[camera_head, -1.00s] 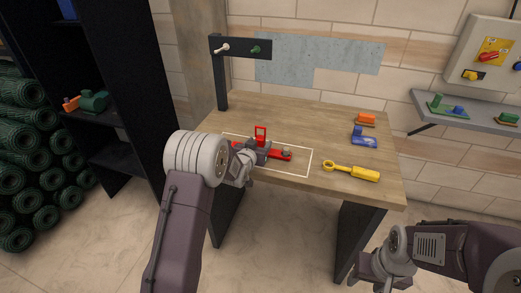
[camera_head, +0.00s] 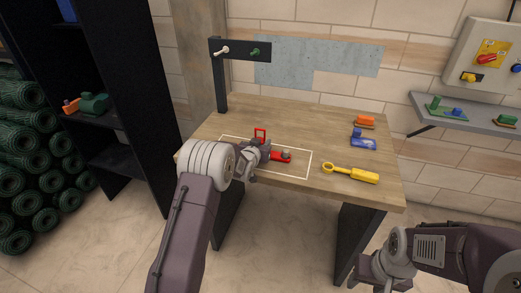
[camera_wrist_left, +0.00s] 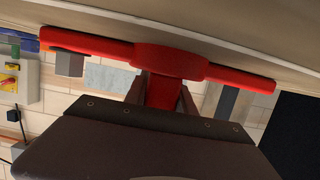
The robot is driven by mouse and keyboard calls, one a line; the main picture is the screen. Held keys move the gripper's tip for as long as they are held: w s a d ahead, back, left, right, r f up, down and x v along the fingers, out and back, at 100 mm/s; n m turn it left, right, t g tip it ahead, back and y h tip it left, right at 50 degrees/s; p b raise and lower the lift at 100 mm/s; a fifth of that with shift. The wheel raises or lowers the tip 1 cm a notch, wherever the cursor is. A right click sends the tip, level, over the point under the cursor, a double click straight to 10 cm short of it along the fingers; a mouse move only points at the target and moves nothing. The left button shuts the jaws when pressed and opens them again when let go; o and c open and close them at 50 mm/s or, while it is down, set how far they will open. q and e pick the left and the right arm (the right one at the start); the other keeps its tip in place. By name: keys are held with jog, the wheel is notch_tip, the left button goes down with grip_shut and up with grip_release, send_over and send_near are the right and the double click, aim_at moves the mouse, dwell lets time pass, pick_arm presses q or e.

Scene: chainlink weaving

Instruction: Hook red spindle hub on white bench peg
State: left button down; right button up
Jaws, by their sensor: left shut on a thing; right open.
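The red spindle hub (camera_head: 282,156) lies on or just above the bench inside a pale outlined rectangle. My left gripper (camera_head: 264,151) is shut on the hub's middle. In the left wrist view the hub (camera_wrist_left: 168,62) spans the frame, its short stem between the two fingers, the wooden surface close by. The white peg (camera_head: 222,50) sticks out of a dark board at the bench's back left. My right gripper (camera_head: 358,277) is open and away from the bench, lower right.
A green peg (camera_head: 255,51) sits right of the white one on the same dark post and arm (camera_head: 220,85). A yellow ring-ended tool (camera_head: 352,173), a blue piece (camera_head: 363,140) and an orange piece (camera_head: 365,121) lie on the bench's right. The bench's back middle is clear.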

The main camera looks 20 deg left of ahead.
pick_arm(q)
notch_tip(320, 180, up, 10)
jog(key=p, duration=0.1)
jog(key=c, duration=1.8)
grip_release()
grip_shut()
